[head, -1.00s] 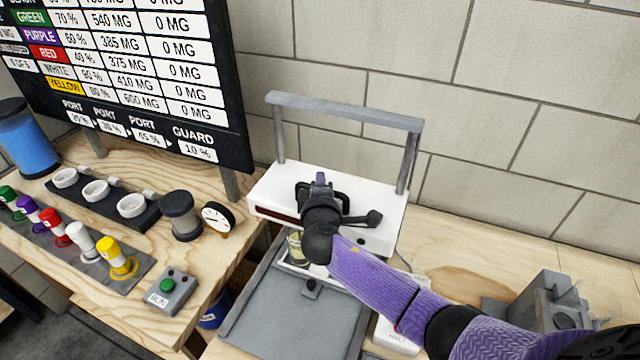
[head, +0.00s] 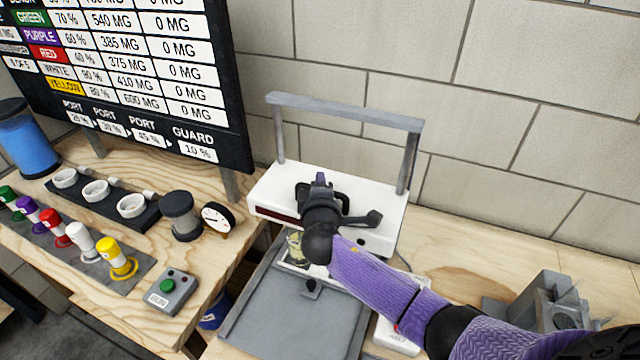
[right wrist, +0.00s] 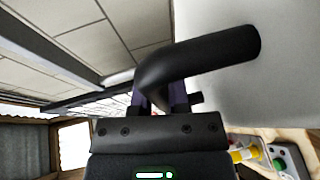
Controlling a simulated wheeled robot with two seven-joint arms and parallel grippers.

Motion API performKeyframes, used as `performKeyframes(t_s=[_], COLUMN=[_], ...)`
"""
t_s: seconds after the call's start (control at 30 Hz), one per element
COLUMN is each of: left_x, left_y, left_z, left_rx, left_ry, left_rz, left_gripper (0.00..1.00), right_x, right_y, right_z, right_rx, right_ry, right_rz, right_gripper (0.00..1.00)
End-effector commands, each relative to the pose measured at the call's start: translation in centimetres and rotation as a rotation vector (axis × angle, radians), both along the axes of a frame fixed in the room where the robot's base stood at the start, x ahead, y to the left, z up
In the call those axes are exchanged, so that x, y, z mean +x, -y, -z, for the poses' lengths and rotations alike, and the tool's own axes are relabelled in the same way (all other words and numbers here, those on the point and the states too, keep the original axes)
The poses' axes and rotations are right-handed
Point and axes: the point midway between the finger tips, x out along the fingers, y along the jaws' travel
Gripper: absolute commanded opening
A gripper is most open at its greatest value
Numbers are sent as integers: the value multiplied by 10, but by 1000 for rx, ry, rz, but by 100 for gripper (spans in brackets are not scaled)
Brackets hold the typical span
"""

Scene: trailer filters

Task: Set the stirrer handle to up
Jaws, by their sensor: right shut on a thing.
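The stirrer is a white box-shaped machine (head: 275,180) with a grey frame standing over it. Its black handle (head: 372,218) shows in the head view just right of my right gripper, its free end reaching right and slightly down. In the right wrist view the handle is a bent black bar (right wrist: 205,58) close in front of the white casing. My right gripper (head: 320,185), also in the right wrist view (right wrist: 160,98), is shut on the handle. My gripper hides part of the handle and where it joins the machine. My left gripper is not in view.
A grey frame bar (head: 345,110) spans above the machine. A grey tray (head: 290,325) lies in front. At left are a dial gauge (head: 218,219), a button box (head: 172,293) and several coloured caps. A grey metal fixture (head: 550,300) stands at right, beyond bare wood.

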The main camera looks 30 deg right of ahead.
Motion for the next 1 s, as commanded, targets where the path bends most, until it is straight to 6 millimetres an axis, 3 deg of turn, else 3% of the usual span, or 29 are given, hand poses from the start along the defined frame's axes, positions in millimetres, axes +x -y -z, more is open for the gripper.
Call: performKeyframes(t_s=[0.47, 0.8, 1.0], left_x=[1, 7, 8], left_y=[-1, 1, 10], left_z=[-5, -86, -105], left_rx=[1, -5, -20], left_ry=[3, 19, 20], left_rz=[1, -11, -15], left_gripper=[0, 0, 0], right_x=[-1, 0, 0], right_y=[0, -1, 0], right_z=[-3, -96, -119], right_rx=[2, 1, 0], right_ry=[-4, 4, 3], right_rz=[0, -1, -1], right_gripper=[0, 0, 0])
